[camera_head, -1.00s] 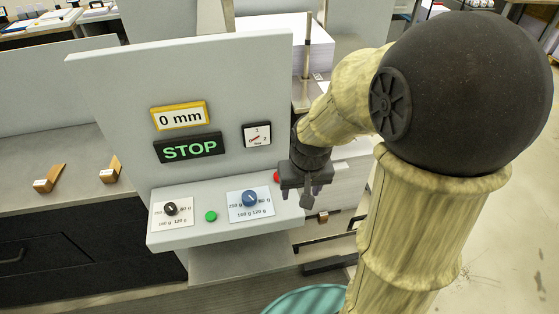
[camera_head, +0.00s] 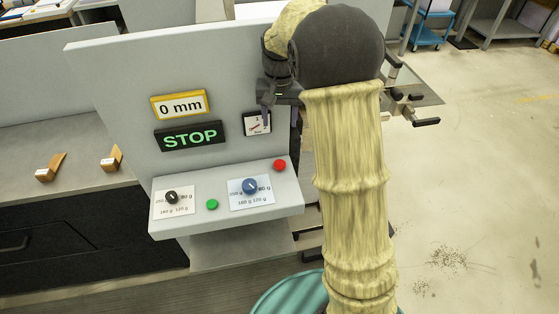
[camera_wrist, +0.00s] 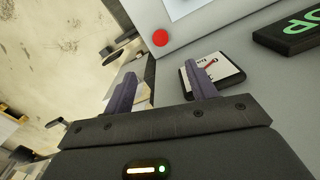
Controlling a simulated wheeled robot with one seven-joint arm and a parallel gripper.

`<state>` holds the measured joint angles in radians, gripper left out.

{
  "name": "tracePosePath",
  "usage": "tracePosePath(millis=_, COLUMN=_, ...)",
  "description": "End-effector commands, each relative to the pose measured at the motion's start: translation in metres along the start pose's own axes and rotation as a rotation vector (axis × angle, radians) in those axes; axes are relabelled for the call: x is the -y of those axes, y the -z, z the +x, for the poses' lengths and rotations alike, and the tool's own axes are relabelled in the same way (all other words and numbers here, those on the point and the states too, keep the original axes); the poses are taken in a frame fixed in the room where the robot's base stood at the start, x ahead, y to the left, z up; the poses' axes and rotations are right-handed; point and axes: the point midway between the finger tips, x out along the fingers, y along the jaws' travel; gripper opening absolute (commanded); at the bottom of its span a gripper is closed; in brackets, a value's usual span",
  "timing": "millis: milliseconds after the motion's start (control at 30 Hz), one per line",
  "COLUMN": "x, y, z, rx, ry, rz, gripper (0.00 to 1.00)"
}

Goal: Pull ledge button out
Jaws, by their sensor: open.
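A ledge (camera_head: 225,217) juts from the grey panel. A round red button (camera_head: 280,165) sits at its right rear and a green button (camera_head: 212,204) near its front middle. The red button also shows in the wrist view (camera_wrist: 160,38), beyond and above the fingers. My gripper (camera_head: 280,115) is open and empty, above the red button and apart from it, beside the small white switch plate (camera_head: 256,124).
A black knob (camera_head: 172,196) and a blue knob (camera_head: 249,186) stand on the ledge on white labels. A yellow-framed "0 mm" display (camera_head: 180,105) and a green-lit STOP sign (camera_head: 190,136) are on the panel. Open floor (camera_head: 475,170) lies to the right.

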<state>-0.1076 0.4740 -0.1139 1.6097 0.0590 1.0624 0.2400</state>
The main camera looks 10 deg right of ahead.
Motion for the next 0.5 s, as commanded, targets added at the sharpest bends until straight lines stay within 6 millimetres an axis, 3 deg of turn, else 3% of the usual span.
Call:
tracePosePath(millis=267, x=0.000, y=-0.001, z=0.007, rx=0.002, ry=0.000, rz=-0.001, gripper=0.57)
tracePosePath(millis=500, x=0.000, y=-0.001, z=0.041, rx=0.004, ry=-0.001, rz=0.000, gripper=0.57)
